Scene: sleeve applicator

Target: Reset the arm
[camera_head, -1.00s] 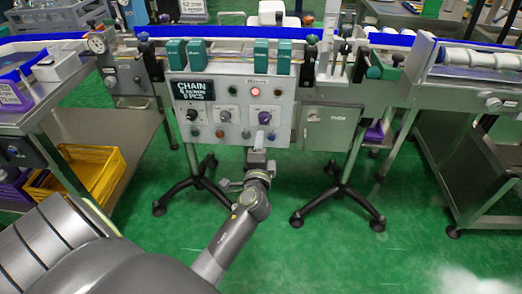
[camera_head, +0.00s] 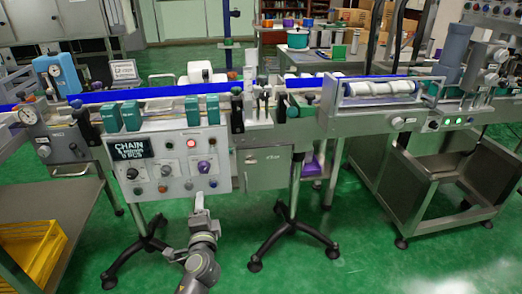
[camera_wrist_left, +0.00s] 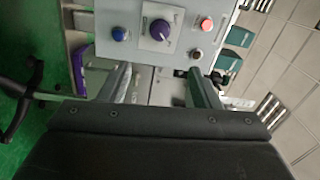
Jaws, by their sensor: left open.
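My left gripper (camera_head: 200,207) is in front of the lower right part of the grey control panel (camera_head: 174,187), below its purple-centred knob (camera_head: 204,167). In the left wrist view its two fingers (camera_wrist_left: 160,80) are spread apart with nothing held between them. That view also shows the purple knob (camera_wrist_left: 160,30), a blue button (camera_wrist_left: 119,34) and a red-lit button (camera_wrist_left: 207,24) beyond the fingertips. I cannot tell the exact gap to the panel. My right gripper is not in view.
A conveyor with a blue belt (camera_head: 160,91) runs behind the panel. Black-footed stand legs (camera_head: 288,222) are below it. A yellow crate (camera_head: 30,250) is at lower left. A steel machine frame (camera_head: 412,175) stands right. Green floor (camera_head: 345,270) is open at lower right.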

